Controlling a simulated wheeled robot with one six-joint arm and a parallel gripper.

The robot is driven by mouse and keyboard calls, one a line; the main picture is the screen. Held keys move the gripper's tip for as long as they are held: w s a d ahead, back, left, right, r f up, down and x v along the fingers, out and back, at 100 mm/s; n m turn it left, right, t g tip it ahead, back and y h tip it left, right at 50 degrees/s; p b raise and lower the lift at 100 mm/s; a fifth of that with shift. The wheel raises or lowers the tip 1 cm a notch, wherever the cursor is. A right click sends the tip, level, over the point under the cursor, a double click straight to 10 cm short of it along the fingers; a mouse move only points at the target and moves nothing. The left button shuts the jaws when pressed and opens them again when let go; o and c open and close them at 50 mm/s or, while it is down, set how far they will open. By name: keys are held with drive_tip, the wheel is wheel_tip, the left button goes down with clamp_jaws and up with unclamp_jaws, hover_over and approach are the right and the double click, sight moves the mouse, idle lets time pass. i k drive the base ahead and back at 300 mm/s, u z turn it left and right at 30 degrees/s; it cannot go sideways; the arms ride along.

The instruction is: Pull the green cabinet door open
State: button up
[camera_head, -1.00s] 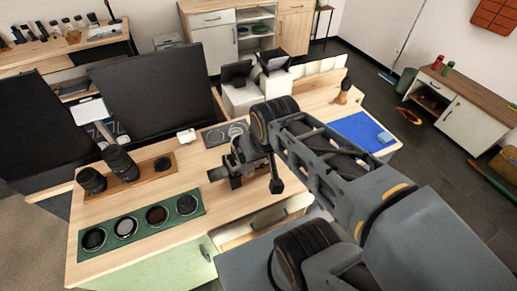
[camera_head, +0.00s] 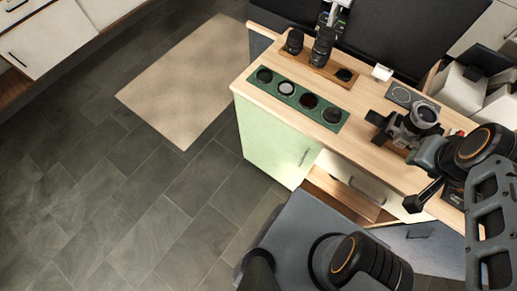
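The pale green cabinet door (camera_head: 268,140) is on the front of the desk, left of centre, and looks closed. Its slim metal handle (camera_head: 304,157) is near the door's right edge. My gripper (camera_head: 428,195) is over the desk's right part, to the right of the handle and well apart from it. One dark fingertip shows clearly; the other is hard to make out, so its opening cannot be told. Nothing is seen held in it.
A wooden drawer (camera_head: 345,193) beside the green door appears partly pulled out. A green tray with several round lens items (camera_head: 308,101), a wooden lens stand (camera_head: 345,73) and a camera (camera_head: 405,127) are on the desk. Dark floor (camera_head: 170,215) left of the door is clear, apart from a beige rug (camera_head: 180,85).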

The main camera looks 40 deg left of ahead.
sight(284, 153)
drive_tip(key=k, duration=0.15)
drive_tip(key=u, duration=1.7)
drive_tip(key=i, duration=0.35)
drive_tip(key=z, duration=2.65)
drive_tip(key=k, duration=1.1)
drive_tip(key=u, duration=1.8)
